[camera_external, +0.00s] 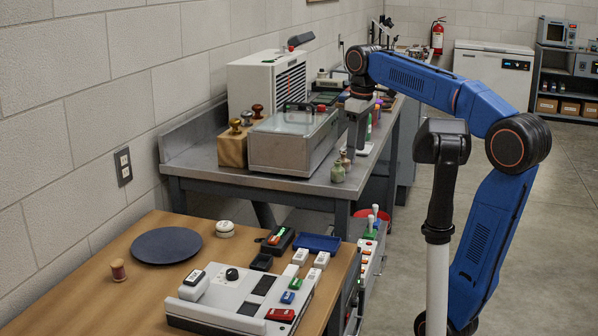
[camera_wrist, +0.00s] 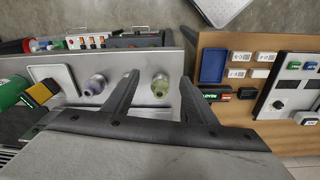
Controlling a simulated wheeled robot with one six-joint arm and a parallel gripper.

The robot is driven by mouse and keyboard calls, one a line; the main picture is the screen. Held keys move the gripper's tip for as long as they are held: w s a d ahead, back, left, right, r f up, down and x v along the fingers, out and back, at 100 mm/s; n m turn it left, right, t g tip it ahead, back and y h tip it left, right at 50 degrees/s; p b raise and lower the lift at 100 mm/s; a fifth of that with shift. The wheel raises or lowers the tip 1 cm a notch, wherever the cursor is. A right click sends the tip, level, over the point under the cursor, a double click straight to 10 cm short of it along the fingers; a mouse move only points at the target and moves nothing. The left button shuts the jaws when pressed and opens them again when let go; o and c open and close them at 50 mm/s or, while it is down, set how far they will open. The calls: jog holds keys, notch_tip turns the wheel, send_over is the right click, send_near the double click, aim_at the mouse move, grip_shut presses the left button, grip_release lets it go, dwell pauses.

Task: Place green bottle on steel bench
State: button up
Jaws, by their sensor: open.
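A small pale green bottle (camera_external: 338,173) stands upright near the front right corner of the steel bench (camera_external: 300,187). My gripper (camera_external: 356,149) is open and empty, pointing down over the bench, just behind the bottle in the external view. In the wrist view the green bottle (camera_wrist: 160,85) shows from above, in the gap between the two spread fingers of my gripper (camera_wrist: 160,80). The fingers do not visibly touch it. The bench top (camera_wrist: 172,62) shows around it. How far the fingertips are above the bottle is hard to judge.
A mauve bottle (camera_external: 346,158) stands close to the green one; it also shows in the wrist view (camera_wrist: 95,84). A glass-topped case (camera_external: 293,140) and a wooden block with stamps (camera_external: 236,146) stand on the bench. A wooden table (camera_external: 75,285) with a control panel (camera_external: 222,312) is in front.

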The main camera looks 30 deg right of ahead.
jog(key=s+d+f+m+t, duration=0.1)
jog(key=s+d+f+m, duration=0.1)
jog(key=s+f, duration=0.3)
jog(key=s+d+f+m+t, duration=0.1)
jog(key=s+f, duration=0.5)
jog(key=f, duration=0.6)
jog(key=s+d+f+m+t, duration=0.1)
jog(key=s+d+f+m, duration=0.3)
jog(key=f, duration=0.5)
jog(key=shift+s+d+f+t, duration=0.15)
jog(key=shift+s+d+t, duration=0.25)
jog(key=shift+s, duration=0.5)
